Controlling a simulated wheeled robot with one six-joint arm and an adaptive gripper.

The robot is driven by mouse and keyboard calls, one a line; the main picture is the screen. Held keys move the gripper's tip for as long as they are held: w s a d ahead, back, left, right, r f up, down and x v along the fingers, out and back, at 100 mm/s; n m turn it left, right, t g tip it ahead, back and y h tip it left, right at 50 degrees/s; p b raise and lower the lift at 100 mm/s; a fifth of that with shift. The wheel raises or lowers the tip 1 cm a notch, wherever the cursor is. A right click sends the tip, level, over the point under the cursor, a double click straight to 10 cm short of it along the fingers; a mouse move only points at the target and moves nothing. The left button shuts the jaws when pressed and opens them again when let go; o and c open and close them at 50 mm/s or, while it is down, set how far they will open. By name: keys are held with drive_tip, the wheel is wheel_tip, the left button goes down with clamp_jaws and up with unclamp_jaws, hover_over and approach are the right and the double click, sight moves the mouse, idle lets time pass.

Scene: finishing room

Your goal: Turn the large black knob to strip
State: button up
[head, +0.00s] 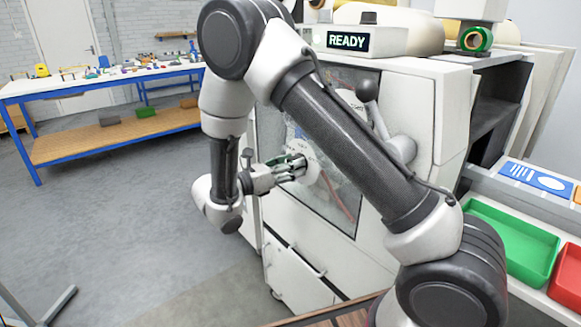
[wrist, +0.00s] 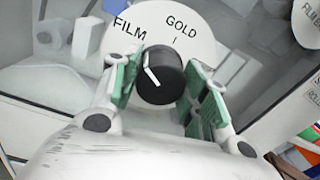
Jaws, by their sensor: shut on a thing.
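The large black knob (wrist: 162,78) sits on a round white dial plate (wrist: 205,38) in the wrist view. Its white pointer line runs to the upper left, toward the FILM side. The words FILM and GOLD show on the plate above the knob. No STRIP label is legible; the plate's lower part is hidden by my gripper. My gripper (wrist: 160,70) has its green-padded fingers on both sides of the knob and is shut on it. In the head view my gripper (head: 291,165) is at the dial plate (head: 312,168) on the machine front, and the knob is hidden.
The white machine (head: 427,112) carries a READY display (head: 348,40) and a lever with a dark ball (head: 367,88) right of the dial. A green tray (head: 512,243) is at the right. A blue-framed workbench (head: 100,84) stands far left; the floor between is open.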

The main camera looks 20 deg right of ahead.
drive_tip(key=shift+m, duration=0.3)
drive_tip(key=m, duration=0.5)
drive_tip(key=shift+m, duration=0.4)
drive_tip(key=m, duration=0.5)
drive_tip(key=shift+y, duration=0.3)
drive_tip(key=m, duration=0.6)
drive_tip(key=shift+t, duration=0.3)
drive_tip(key=m, duration=0.5)
drive_tip(key=shift+s+m, duration=0.1)
drive_tip(key=shift+m, duration=0.2)
drive_tip(key=shift+f, duration=0.1)
drive_tip(key=o, duration=1)
